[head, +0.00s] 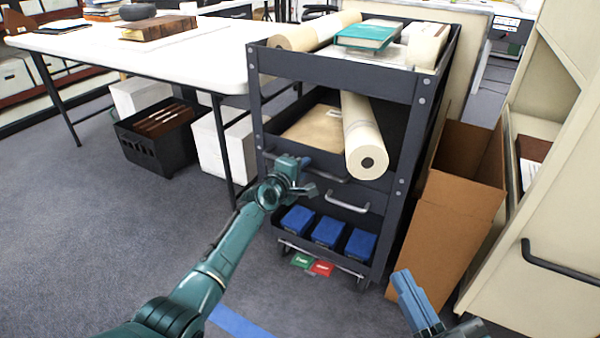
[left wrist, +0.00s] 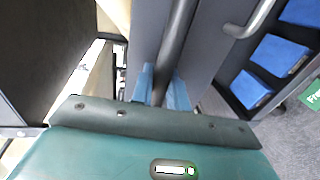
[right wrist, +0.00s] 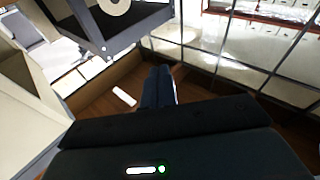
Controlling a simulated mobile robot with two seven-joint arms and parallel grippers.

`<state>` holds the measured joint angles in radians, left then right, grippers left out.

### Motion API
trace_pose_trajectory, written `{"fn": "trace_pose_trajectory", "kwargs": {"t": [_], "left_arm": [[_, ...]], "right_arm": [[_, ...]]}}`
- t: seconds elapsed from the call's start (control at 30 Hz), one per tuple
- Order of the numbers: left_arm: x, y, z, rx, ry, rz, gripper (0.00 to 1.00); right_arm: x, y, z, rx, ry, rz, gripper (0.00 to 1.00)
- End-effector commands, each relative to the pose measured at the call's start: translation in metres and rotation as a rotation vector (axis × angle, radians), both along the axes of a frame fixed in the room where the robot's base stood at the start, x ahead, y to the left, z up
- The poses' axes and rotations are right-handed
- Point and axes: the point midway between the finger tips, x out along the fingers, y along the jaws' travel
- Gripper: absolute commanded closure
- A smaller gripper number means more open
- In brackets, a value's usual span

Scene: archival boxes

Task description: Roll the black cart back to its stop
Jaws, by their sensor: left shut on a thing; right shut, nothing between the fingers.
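The black cart (head: 415,90) stands in the middle of the head view, beside the white table. It carries paper rolls and a teal book (head: 367,36) on top, another roll on its middle shelf and blue boxes (head: 328,231) below. My left gripper (head: 306,178) is at the cart's front. In the left wrist view its blue fingers are shut on a dark handle bar (left wrist: 178,45). Green (head: 302,260) and red (head: 321,268) tags sit low under the cart's front. My right gripper (head: 408,288) is shut and empty, right of the cart's front. I cannot make out the stop.
A tall open cardboard box (head: 445,235) stands close along the cart's right side, with a cream cabinet (head: 560,200) beyond it. The white table (head: 160,52) stands left, with a black crate (head: 160,140) beneath. Blue tape (head: 238,322) marks the floor in front, which is mostly clear.

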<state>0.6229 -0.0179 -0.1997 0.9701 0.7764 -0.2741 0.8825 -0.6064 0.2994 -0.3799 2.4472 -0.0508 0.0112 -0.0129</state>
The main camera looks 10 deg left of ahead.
Motion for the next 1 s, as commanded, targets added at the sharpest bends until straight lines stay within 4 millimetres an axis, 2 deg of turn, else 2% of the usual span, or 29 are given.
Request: {"fn": "trace_pose_trajectory", "kwargs": {"t": [0.23,0.27,0.5,0.77,0.93,1.0], "left_arm": [[0.002,0.0,0.005,-0.001,-0.008,0.001,1.0],[0.002,0.0,0.005,-0.001,-0.008,0.001,0.82],[0.001,0.0,0.004,0.0,-0.005,0.0,0.64],[-0.001,0.001,0.004,0.001,-0.003,0.0,0.64],[-0.013,0.006,0.009,0.004,-0.001,0.0,0.64],[-0.023,0.009,0.013,0.003,-0.001,0.0,0.64]], "right_arm": [[0.0,0.0,0.0,-0.003,0.001,0.0,1.0],[0.0,0.0,0.0,-0.004,0.0,0.0,1.0],[0.0,0.0,-0.001,-0.006,0.001,0.0,1.0],[0.0,-0.001,0.001,-0.009,0.001,-0.002,1.0],[0.001,-0.002,0.012,-0.039,-0.008,-0.011,1.0],[0.0,-0.005,0.004,-0.073,0.013,-0.03,1.0]]}}
